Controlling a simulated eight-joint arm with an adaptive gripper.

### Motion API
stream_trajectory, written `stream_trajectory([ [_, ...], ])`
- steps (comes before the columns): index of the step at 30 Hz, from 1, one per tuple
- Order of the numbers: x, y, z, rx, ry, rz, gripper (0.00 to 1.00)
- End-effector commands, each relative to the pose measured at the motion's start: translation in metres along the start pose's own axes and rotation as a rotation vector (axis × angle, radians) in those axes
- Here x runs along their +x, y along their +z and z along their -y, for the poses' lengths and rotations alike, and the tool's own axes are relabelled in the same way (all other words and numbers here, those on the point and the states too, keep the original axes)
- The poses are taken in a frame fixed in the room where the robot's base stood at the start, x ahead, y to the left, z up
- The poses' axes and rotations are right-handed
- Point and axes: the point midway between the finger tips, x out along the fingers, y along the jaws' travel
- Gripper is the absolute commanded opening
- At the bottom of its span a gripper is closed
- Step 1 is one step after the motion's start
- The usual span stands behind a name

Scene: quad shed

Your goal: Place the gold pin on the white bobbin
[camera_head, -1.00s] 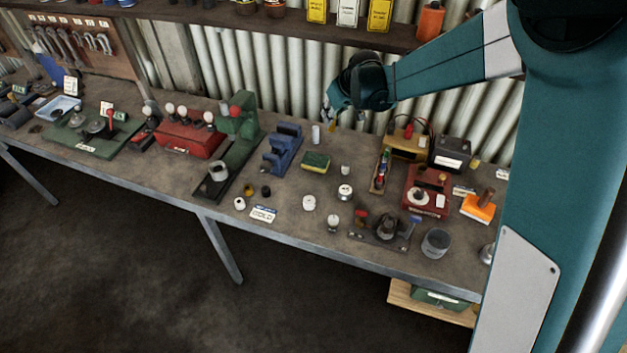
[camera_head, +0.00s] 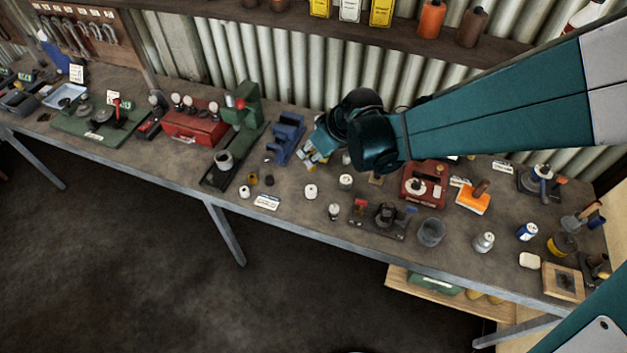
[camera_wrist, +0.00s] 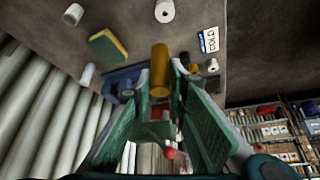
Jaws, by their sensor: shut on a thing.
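My gripper (camera_wrist: 160,95) is shut on the gold pin (camera_wrist: 160,68), a smooth gold cylinder standing out beyond the fingertips in the wrist view. In the head view my gripper (camera_head: 313,157) hangs over the bench near the blue stand, and the pin cannot be made out clearly. A white bobbin-like piece (camera_head: 310,191) stands on the bench in front of the gripper, apart from it. It also shows at the top of the wrist view (camera_wrist: 164,11), with a dark hole in its end. Other small white pieces (camera_head: 244,192) stand nearby, so which is the bobbin is not certain.
A lettered card (camera_head: 267,202) lies near small gold and black pieces (camera_head: 253,179). The blue stand (camera_head: 287,140) is close left of my gripper. A green-yellow sponge (camera_wrist: 108,45) shows in the wrist view. A clamp-like fixture (camera_head: 385,217) and grey cup (camera_head: 431,231) stand to the right.

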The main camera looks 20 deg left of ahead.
Motion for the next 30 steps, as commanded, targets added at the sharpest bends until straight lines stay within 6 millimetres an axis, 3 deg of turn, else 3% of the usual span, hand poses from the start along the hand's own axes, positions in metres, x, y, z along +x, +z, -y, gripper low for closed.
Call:
stream_trajectory([
  [4, -0.003, 0.004, 0.008, -0.01, -0.006, -0.001, 0.0],
  [17, -0.001, 0.005, 0.008, -0.01, -0.006, -0.001, 0.0],
  [30, 0.032, 0.023, 0.007, -0.01, -0.006, -0.001, 0.0],
])
